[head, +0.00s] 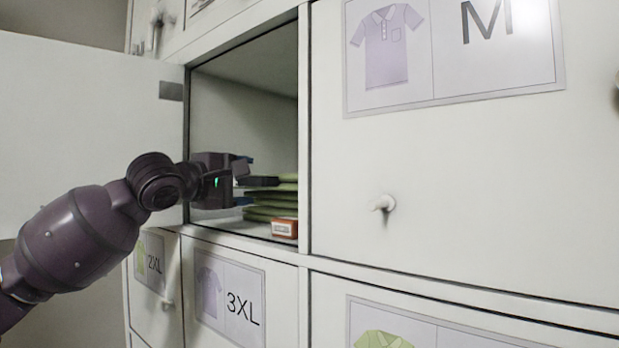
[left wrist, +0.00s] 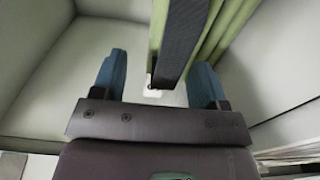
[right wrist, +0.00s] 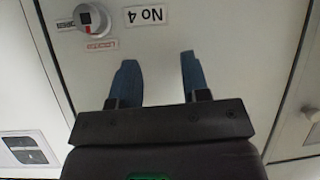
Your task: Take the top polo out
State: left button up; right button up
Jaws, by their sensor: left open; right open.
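Folded green polos (head: 272,208) lie stacked in the open compartment in the head view. A dark, flat-looking piece (head: 263,181) is at the top of the stack, apparently part of the top polo. My left gripper (head: 246,181) is open at the stack's front, one finger above that piece and one below. In the left wrist view, a dark grey band (left wrist: 184,45) with green edging passes between the open fingers (left wrist: 158,88); the right finger is close against the green layers (left wrist: 222,35). I cannot tell whether either finger touches. My right gripper (right wrist: 160,82) is open and empty.
A red-and-white box (head: 284,228) lies in front of the stack. The compartment door (head: 80,130) stands open at left; the compartment has free room above the stack. The right wrist faces a closed panel with a round knob (right wrist: 88,18) and a "No 4" label (right wrist: 145,15).

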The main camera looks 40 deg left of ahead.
pick_arm(q)
jog(key=shift+w, duration=0.65)
jog(key=c, duration=1.1)
jog(key=shift+c, duration=0.2)
